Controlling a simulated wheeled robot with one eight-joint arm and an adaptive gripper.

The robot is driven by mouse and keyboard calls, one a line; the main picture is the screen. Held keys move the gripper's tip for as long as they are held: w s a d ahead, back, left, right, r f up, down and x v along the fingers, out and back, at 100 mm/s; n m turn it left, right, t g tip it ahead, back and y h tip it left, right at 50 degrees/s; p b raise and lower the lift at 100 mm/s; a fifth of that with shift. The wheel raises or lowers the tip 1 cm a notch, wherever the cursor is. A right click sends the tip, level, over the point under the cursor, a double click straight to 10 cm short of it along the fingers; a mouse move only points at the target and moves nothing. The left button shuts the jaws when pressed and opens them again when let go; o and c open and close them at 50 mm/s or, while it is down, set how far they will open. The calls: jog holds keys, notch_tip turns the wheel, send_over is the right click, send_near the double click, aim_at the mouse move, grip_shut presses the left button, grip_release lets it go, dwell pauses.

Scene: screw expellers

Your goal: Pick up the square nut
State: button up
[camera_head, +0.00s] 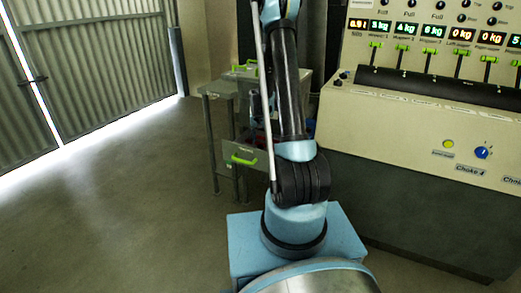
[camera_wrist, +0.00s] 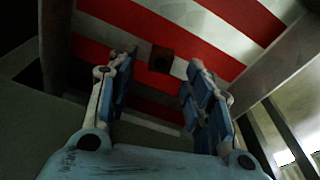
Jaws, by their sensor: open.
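In the wrist view, a small dark brown square piece (camera_wrist: 161,58), which looks like the square nut, lies against a red-and-white striped surface (camera_wrist: 205,48). My gripper (camera_wrist: 161,66) is open, with one blue-grey finger on each side of the square piece in the picture. Nothing is between the fingers that they touch. How far the fingertips are from the piece is hard to judge.
A control panel (camera_head: 430,120) with dials, displays and green-handled sliders stands at the right. A grey metal stand (camera_head: 225,100) with an open drawer (camera_head: 245,158) is behind my arm. In the wrist view, a grey beam (camera_wrist: 275,55) runs along the striped surface's right. Floor at left is clear.

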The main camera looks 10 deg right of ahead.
aim_at(261, 145)
jog(key=shift+w+f, duration=0.15)
jog(key=shift+f, duration=1.45)
jog(key=c, duration=1)
jog(key=shift+c, duration=0.2)
